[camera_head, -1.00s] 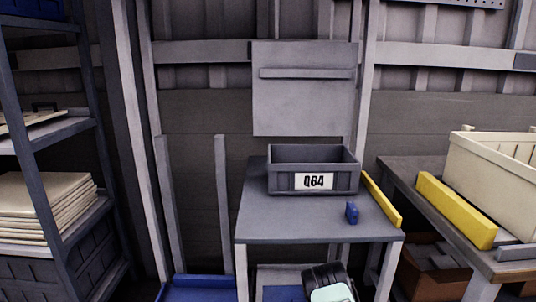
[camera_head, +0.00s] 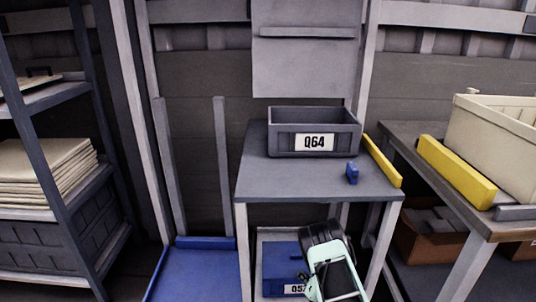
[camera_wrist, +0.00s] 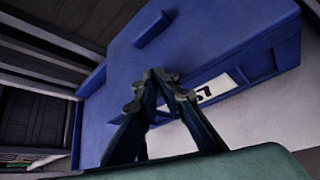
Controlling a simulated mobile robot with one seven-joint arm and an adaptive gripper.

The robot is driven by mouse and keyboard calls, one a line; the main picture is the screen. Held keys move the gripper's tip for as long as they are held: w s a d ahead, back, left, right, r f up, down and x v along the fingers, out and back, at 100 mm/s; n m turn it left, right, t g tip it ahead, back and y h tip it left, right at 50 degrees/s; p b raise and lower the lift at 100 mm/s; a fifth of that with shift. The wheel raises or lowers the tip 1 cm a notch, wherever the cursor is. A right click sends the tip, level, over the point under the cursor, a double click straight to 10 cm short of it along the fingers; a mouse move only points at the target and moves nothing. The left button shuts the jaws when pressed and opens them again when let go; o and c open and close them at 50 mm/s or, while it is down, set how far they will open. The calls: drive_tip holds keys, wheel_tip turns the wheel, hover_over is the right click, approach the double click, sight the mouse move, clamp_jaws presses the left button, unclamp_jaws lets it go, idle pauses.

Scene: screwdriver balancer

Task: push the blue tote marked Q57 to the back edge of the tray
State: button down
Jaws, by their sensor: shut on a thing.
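The blue tote (camera_head: 279,262) stands low under the grey bench; its white label is partly covered by my gripper. In the wrist view the tote (camera_wrist: 200,45) fills the upper middle, its label tilted and showing "57". A pale surface, perhaps the tray (camera_wrist: 262,122), shows below it. My gripper (camera_head: 304,277) reaches down to the label side of the tote. In the wrist view my gripper (camera_wrist: 158,76) has its fingertips together against the tote beside the label, shut on it. The exact contact is hard to see.
A dark grey tote marked Q64 (camera_head: 286,140), a small blue object (camera_head: 352,173) and a yellow strip (camera_head: 382,160) are on the bench (camera_head: 262,180) above. Bench legs flank the blue tote. A blue cart (camera_head: 195,275) is left; a table with a cream crate (camera_head: 505,130) is right.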

sight(299, 249)
drive_tip(key=shift+w+d+f+b, duration=0.1)
drive_tip(key=shift+w+f+b, duration=0.1)
drive_tip(key=shift+w+b, duration=0.5)
drive_tip(key=shift+w+a+f+b, duration=0.15)
drive_tip(key=shift+w+b, duration=0.35)
drive_tip(key=shift+w, duration=0.45)
drive_tip(key=shift+w+d+f+b, duration=0.2)
drive_tip(key=shift+w+b, duration=0.4)
drive_tip(key=shift+w, duration=4.6)
drive_tip(key=shift+s, duration=0.15)
drive_tip(key=shift+s+r+p, duration=0.1)
drive_tip(key=shift+s+p, duration=0.85)
drive_tip(key=shift+s, duration=0.2)
drive_tip(key=r+p, duration=0.1)
drive_tip(key=r, duration=0.2)
drive_tip(key=r+p, duration=0.2)
drive_tip(key=r, duration=0.1)
drive_tip(key=r+p, duration=0.2)
drive_tip(key=shift+w+r, duration=0.25)
drive_tip(key=shift+r, duration=0.15)
wheel_tip(299, 249, up, 7)
drive_tip(key=p, duration=0.3)
drive_tip(key=shift+f, duration=0.2)
